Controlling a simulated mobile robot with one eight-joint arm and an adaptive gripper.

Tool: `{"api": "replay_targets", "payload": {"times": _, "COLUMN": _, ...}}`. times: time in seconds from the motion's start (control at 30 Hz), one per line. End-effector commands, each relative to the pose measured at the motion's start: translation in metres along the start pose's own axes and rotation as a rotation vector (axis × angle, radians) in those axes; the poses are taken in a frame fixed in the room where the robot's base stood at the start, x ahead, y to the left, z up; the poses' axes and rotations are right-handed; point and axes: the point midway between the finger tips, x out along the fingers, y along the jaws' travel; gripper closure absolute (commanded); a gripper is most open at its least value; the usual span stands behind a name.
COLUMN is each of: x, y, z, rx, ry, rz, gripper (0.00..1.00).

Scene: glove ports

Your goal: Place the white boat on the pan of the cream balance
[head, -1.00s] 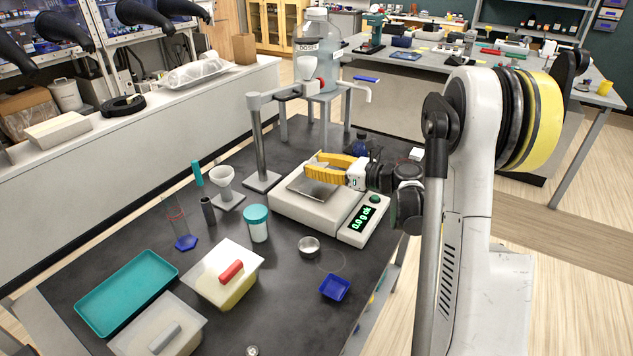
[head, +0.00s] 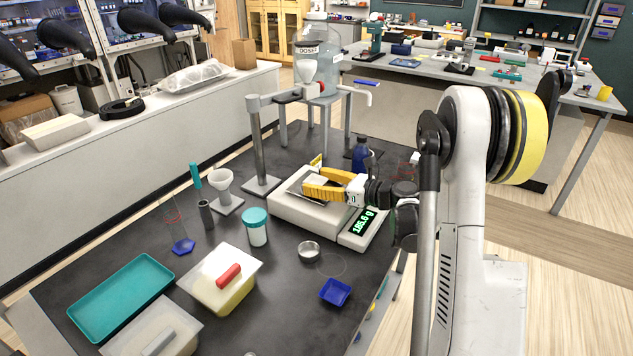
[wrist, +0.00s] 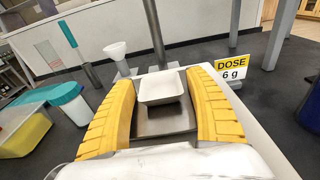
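The cream balance (head: 290,208) stands on the dark bench, its green display lit with a reading near 185 g. Its grey steel pan (wrist: 165,121) shows beneath my gripper in the wrist view. The white boat (wrist: 161,86) is a small shallow dish at the far part of the pan, between my yellow fingertips; it also shows in the head view (head: 318,181). My gripper (head: 318,187) is low over the pan, fingers on both sides of the boat and seemingly closed on it. The boat's underside is hidden, so full contact with the pan cannot be seen.
A dose card (wrist: 232,69) reading 6 g stands behind the balance. A funnel stand (head: 264,150), a teal-lidded jar (head: 256,228), a small metal dish (head: 308,251) and a dark blue bottle (head: 361,155) surround it. A blue dish (head: 335,291) lies in front.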

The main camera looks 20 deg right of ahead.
Motion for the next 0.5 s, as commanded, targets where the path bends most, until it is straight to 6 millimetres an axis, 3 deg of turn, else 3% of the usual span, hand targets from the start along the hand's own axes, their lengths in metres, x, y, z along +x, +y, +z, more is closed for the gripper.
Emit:
{"api": "replay_targets", "payload": {"times": 0.33, "x": -0.001, "y": 0.000, "z": 0.006, "rx": 0.000, "ry": 0.000, "rz": 0.000, "gripper": 0.36}}
{"api": "replay_targets", "payload": {"times": 0.5, "x": -0.033, "y": -0.001, "z": 0.006, "rx": 0.001, "ry": 0.000, "rz": -0.004, "gripper": 0.36}}
